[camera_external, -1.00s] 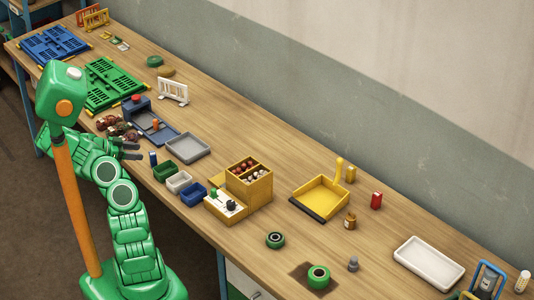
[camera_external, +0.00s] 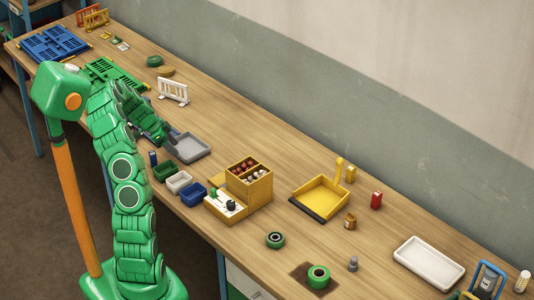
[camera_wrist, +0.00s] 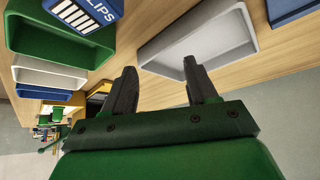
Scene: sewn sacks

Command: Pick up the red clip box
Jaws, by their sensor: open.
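A small red box (camera_external: 376,200), likely the red clip box, stands upright on the right half of the bench in the external view, beyond the yellow dustpan. Its label is too small to read there, and it is not in the wrist view. My gripper (camera_wrist: 160,75) is open and empty in the wrist view, with the grey tray beyond its fingers. In the external view my gripper (camera_external: 165,136) is over the bench near that tray, far to the left of the red box. A blue box lettered "LIPS" (camera_wrist: 88,12) shows at the wrist view's top left.
A grey tray (camera_external: 188,148), green bin (camera_external: 165,171), white bin (camera_external: 179,182) and blue bin (camera_external: 193,194) lie near my gripper. A yellow divided box (camera_external: 262,190) and yellow dustpan (camera_external: 322,199) stand between it and the red box.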

